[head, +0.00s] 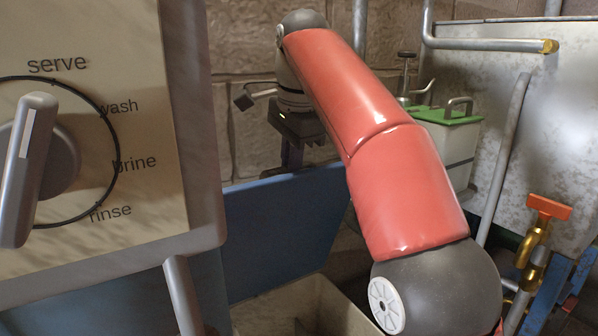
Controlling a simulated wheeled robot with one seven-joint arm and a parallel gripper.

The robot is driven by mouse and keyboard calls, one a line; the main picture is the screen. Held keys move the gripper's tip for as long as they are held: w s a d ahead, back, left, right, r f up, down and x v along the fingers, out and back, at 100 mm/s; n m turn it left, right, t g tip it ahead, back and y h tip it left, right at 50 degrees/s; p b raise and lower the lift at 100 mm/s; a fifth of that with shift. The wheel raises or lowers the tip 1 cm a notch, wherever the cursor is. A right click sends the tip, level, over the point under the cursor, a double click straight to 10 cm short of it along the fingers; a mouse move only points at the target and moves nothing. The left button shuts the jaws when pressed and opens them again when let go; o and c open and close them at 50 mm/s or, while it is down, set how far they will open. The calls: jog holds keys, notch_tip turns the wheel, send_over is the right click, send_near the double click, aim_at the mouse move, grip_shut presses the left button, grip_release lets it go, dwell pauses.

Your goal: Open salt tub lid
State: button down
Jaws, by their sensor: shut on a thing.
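A blue lid panel (285,225) stands steeply raised at the back of an open pale tub (345,312) in the lower middle. I take these to be the salt tub and its lid; no label shows. My gripper (291,168) points down at the lid's top edge and is shut on it. The exact grip is small and dark. My red arm hides the lid's right end and part of the tub. Most of the tub's inside is out of view.
A panel with a grey dial (38,165) fills the left. A white box with a green lid (447,116) stands behind my arm. A valve with an orange handle (549,207) and grey pipes stand at the right. A stone wall (240,55) is behind.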

jog(key=shift+w+a+f, duration=0.1)
jog(key=shift+w+a, duration=0.4)
jog(key=shift+w, duration=0.2)
jog(key=shift+w+a, duration=0.5)
jog(key=shift+w, duration=0.15)
jog(key=c, duration=1.6)
grip_release()
jog(key=shift+w+a+f, duration=0.1)
jog(key=shift+w, duration=0.05)
jog(key=shift+o, duration=0.6)
jog(key=shift+r, duration=0.2)
jog(key=shift+d+r, duration=0.1)
jog(key=shift+d, duration=0.1)
